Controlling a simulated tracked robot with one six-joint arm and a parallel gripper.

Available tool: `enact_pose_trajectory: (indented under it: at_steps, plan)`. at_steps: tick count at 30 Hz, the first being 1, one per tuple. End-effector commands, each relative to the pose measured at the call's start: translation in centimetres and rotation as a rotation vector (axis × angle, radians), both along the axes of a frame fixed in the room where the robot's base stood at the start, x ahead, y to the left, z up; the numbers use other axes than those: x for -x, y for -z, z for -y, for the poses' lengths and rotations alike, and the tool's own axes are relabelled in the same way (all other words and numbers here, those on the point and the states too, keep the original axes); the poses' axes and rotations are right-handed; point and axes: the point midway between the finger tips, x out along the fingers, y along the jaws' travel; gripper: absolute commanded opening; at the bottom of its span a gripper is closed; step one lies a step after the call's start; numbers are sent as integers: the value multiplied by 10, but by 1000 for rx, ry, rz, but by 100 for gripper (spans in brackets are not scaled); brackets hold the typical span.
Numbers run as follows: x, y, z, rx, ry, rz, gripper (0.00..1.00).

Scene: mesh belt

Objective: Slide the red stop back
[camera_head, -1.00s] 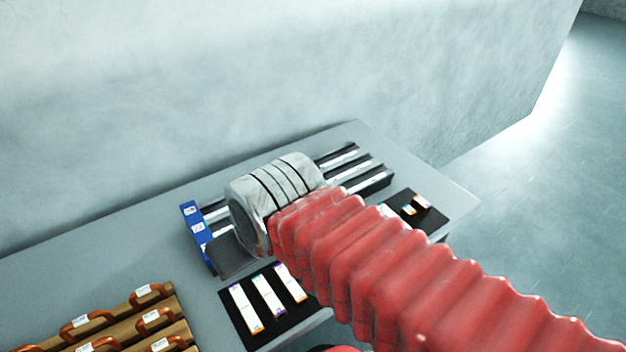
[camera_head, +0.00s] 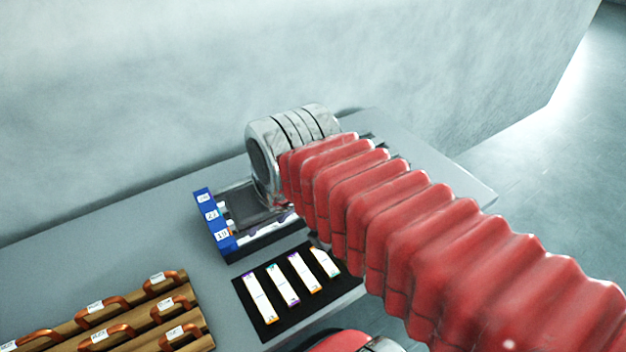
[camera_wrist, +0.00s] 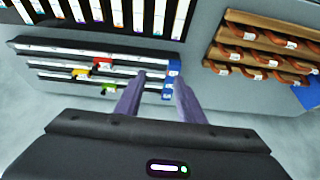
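In the wrist view the red stop (camera_wrist: 102,64) sits on one of the parallel rails (camera_wrist: 60,53), left of my gripper. A yellow stop (camera_wrist: 80,74) and a green stop (camera_wrist: 108,87) sit on the neighbouring rails. My gripper (camera_wrist: 161,78) is open and empty, its two fingers apart near the blue end block (camera_wrist: 173,70) at the rails' right end. I cannot tell its height above the rails. In the head view the blue end block (camera_head: 213,222) shows, but my arm hides the stops and most of the rails.
A black mat with white labelled strips (camera_head: 240,290) lies in front of the rail unit. A brown rack with copper-coloured handles (camera_head: 135,312) stands at lower left. A pale wall (camera_head: 120,90) rises behind the grey table (camera_head: 80,235).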

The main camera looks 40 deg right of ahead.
Motion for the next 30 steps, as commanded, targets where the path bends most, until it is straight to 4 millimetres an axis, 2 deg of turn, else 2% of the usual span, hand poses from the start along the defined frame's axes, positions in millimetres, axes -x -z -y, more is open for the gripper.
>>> enact_pose_trajectory:
  at_steps: [6,15,23,30]
  plan:
    - [-34,-13,28,-29,133,-79,35]
    - [-82,-19,75,-73,316,-183,35]
    - [-119,-12,124,-115,477,-272,35]
    - [-148,4,175,-154,626,-351,35]
